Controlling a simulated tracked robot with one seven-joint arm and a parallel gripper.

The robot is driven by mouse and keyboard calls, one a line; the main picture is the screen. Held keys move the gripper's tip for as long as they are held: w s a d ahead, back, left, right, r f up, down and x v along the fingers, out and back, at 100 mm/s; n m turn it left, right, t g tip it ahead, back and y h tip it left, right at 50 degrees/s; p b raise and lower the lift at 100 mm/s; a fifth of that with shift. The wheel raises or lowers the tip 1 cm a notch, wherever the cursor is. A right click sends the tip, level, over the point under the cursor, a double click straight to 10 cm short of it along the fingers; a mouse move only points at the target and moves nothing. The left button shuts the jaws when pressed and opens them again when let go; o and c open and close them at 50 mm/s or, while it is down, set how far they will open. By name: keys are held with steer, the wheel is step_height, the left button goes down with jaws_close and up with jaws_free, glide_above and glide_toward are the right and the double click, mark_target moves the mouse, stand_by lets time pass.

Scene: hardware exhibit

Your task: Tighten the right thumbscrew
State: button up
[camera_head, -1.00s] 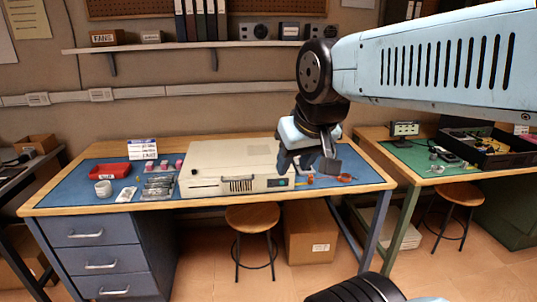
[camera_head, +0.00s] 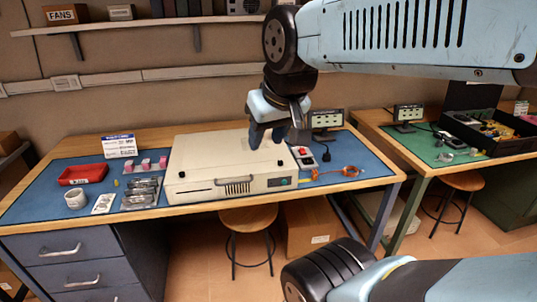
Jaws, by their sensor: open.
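The right thumbscrew cannot be made out clearly, and my gripper hides part of the case's rear edge.
A red tray (camera_head: 83,175), a white cup (camera_head: 75,199) and silvery parts (camera_head: 141,193) lie left of the case. A red-and-white device (camera_head: 304,157) and an orange coil (camera_head: 350,171) lie to its right. A small display (camera_head: 326,121) stands behind.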

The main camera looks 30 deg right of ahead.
steer(key=shift+o, duration=0.3)
steer(key=n+g, duration=0.6)
steer(key=n, duration=0.9)
glide_above(281, 161)
step_height(281, 161, down, 12)
step_height(281, 161, down, 13)
steer(key=shift+a+f, duration=0.1)
steer(key=shift+c, duration=0.3)
jaws_close()
